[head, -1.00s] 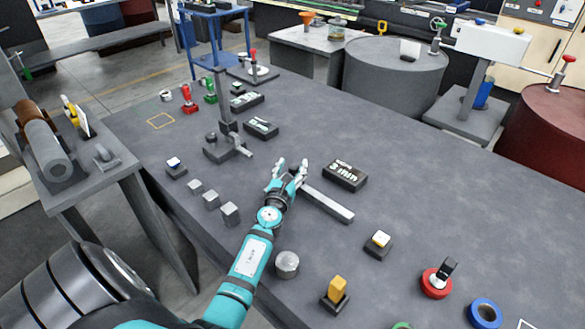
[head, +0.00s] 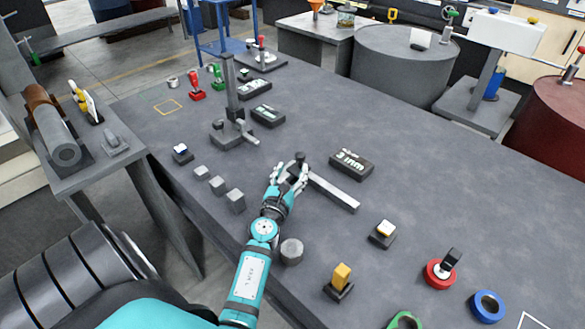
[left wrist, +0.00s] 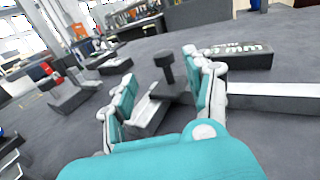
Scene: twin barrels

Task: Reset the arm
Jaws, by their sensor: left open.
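My left gripper (head: 290,176) is open and low over the middle of the table. It is at the near-left end of a grey bar (head: 335,192) with a dark upright knob (head: 300,158). In the left wrist view the knob (left wrist: 165,68) stands just beyond and between the spread fingers of the left gripper (left wrist: 160,84). Nothing is gripped; whether a finger touches the bar is hard to tell. A dark "3 mm" block (head: 351,163) lies just right of the knob. My right gripper is not in view.
A grey post stand (head: 233,118) and several small grey cubes (head: 235,200) are left of the gripper. A grey cylinder (head: 291,251) stands near my forearm. A yellow block (head: 341,276) and a red ring (head: 439,273) are to the right. The table's far-right area is bare.

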